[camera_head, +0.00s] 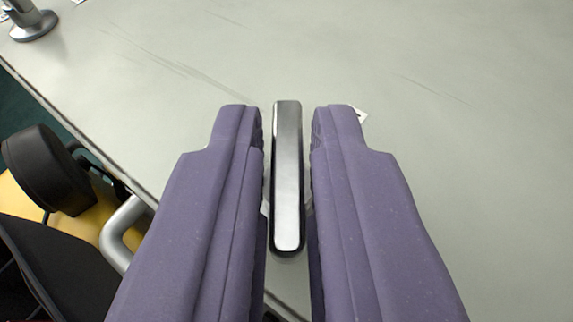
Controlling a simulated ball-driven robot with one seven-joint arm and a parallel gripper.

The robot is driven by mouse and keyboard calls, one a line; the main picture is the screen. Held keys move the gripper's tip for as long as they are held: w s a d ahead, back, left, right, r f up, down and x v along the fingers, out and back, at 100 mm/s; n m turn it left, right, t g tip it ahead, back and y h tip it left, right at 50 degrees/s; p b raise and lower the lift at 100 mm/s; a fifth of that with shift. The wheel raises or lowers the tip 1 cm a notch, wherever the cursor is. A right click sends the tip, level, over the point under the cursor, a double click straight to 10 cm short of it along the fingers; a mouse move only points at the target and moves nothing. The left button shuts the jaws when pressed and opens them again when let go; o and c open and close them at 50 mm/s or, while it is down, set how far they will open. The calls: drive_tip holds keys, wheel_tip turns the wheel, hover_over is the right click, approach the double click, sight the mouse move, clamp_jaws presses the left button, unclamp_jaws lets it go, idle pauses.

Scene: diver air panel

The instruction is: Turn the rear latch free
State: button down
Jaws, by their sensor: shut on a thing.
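The latch (288,180) is a slim, dark metal bar with rounded ends. It stands out from a pale grey panel (450,60) in the middle of the head camera view. My gripper (287,125) has two purple fingers, one on each side of the bar, and is shut on it. Narrow strips of the panel show beside the bar near the fingertips. The fingers hide much of the latch's base. I cannot tell from this view whether the latch is the rear one.
A metal post on a round base (34,25) stands at the top left. At the lower left, beyond the panel's edge, are a black rounded pad (48,170), a yellow surface (85,228) and a bent grey tube (122,232). The panel to the right is mostly clear.

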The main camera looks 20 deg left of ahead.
drive_tip(key=shift+w+d+n+g+y, duration=0.1)
drive_tip(key=shift+d+n+g+y, duration=0.1)
drive_tip(key=shift+n+g+y, duration=0.6)
drive_tip(key=n+y+b, duration=0.1)
drive_tip(key=n+g+y+b, duration=0.1)
drive_tip(key=n, duration=0.1)
drive_tip(key=shift+w+f+g+y, duration=0.1)
drive_tip(key=shift+f+g+y, duration=0.2)
drive_tip(key=n+g+y+b, duration=0.1)
drive_tip(key=n+g+b, duration=0.1)
drive_tip(key=shift+d+f+b, duration=0.1)
drive_tip(key=shift+d+b, duration=0.05)
drive_tip(key=shift+b, duration=0.25)
drive_tip(key=shift+w+n+g+y+b, duration=0.1)
drive_tip(key=shift+n+g+y+b, duration=0.4)
drive_tip(key=shift+b, duration=0.3)
drive_tip(key=shift+r, duration=0.25)
drive_tip(key=c, duration=1.2)
unclamp_jaws()
drive_tip(key=shift+w, duration=0.1)
drive_tip(key=shift+r, duration=0.1)
